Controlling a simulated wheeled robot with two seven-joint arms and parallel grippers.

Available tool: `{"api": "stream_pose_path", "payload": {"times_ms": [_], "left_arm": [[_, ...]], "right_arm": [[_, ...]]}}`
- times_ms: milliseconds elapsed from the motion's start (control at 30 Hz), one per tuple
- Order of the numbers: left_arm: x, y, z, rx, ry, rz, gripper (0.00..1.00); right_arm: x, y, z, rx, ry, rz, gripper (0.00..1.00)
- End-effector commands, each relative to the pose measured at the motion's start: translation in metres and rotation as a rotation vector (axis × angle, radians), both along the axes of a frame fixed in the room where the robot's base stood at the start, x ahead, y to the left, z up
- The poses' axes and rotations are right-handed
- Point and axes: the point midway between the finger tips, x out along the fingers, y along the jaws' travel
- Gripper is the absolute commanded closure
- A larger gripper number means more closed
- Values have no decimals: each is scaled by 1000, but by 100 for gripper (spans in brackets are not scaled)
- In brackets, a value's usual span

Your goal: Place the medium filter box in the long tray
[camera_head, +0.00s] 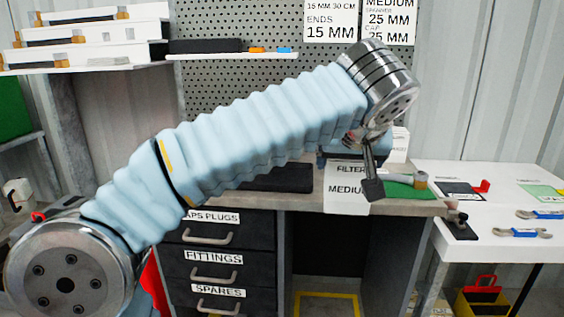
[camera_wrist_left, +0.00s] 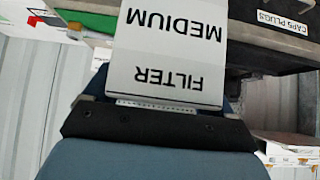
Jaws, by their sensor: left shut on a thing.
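A white box labelled FILTER MEDIUM, the medium filter box (camera_head: 346,198), is in the head view at the front edge of the bench. It fills the top middle of the left wrist view (camera_wrist_left: 165,60), its text upside down. My left gripper (camera_head: 371,178) is shut on it; the fingertips are partly hidden by the wrist and the box. A long dark flat piece (camera_head: 280,178) lies on the bench left of the box; I cannot tell whether it is the long tray. My right gripper is not in view.
Labelled drawers (camera_head: 212,236) stand under the bench at the left. A green mat (camera_head: 402,190) lies right of the box. A white table (camera_head: 490,180) with wrenches (camera_head: 525,232) is at the right. Shelves (camera_head: 90,60) hold white cases at the upper left.

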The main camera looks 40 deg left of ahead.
Motion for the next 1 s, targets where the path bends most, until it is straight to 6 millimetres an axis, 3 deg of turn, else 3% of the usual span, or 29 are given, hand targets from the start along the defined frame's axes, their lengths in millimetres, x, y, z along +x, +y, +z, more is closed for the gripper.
{"api": "stream_pose_path", "payload": {"times_ms": [267, 367, 500, 700, 900, 1000], "left_arm": [[33, -5, -85, 1, 9, -124, 57], [50, -9, -131, 0, 13, -193, 57], [81, -15, -207, -2, 17, -312, 57], [116, -24, -290, -2, 13, -448, 57], [138, -28, -342, -4, 9, -531, 57], [139, -27, -342, -4, 7, -529, 57]], "right_arm": [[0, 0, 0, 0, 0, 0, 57], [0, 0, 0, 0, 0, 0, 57], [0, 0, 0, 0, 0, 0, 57], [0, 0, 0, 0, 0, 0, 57], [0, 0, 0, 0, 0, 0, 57], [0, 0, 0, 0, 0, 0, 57]]}}
